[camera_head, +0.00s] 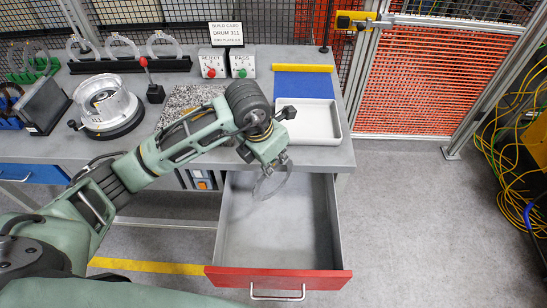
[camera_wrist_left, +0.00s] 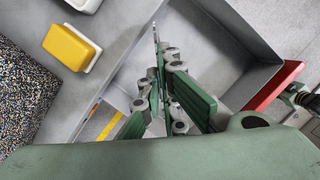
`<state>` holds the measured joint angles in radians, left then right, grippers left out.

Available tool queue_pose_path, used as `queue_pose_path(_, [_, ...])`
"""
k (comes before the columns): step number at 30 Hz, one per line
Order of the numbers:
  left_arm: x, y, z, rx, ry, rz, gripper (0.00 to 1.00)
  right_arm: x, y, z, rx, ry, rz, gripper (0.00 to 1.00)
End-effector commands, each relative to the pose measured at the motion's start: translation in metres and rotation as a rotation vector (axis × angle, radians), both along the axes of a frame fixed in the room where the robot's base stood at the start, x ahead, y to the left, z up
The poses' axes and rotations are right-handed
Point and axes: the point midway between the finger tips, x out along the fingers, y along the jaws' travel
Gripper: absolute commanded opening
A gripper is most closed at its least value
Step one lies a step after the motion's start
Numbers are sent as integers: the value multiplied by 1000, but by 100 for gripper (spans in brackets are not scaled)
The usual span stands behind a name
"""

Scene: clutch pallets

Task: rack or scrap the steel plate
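The steel plate (camera_head: 272,186) is a thin, shiny ring over the open red-fronted drawer (camera_head: 278,278). My left gripper (camera_head: 274,167) is shut on its upper edge. In the left wrist view the plate (camera_wrist_left: 156,42) shows nearly edge-on at the tips of my left gripper (camera_wrist_left: 160,72). The drawer interior below looks empty. The REJECT box (camera_head: 212,62) has a red button and the PASS box (camera_head: 243,62) a green one.
A white tray (camera_head: 312,122) lies at the bench's right. A yellow block (camera_wrist_left: 70,46) rests near a speckled mat (camera_wrist_left: 22,95).

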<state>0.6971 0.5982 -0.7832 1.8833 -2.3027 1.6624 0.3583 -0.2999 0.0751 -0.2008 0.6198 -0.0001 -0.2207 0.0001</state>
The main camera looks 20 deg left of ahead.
Motion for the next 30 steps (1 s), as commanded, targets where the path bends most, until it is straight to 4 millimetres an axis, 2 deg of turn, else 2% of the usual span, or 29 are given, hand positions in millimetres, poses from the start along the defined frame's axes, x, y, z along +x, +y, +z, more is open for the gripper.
queue_pose_path(9, [0, 0, -4, 0, -1, -1, 0, 0, 3, -2, 3, 0, 1, 27])
queue_pose_path(18, [0, 0, -5, 0, -1, -1, 27, 0, -4, -2, -5, -1, 2, 27])
queue_pose_path(26, [0, 0, -5, 1, 1, -1, 27, 1, -7, -2, -9, -2, 0, 27])
queue_pose_path(30, [-1, 1, 2, 1, -1, -1, 27, 1, -7, -2, -8, -2, 0, 27])
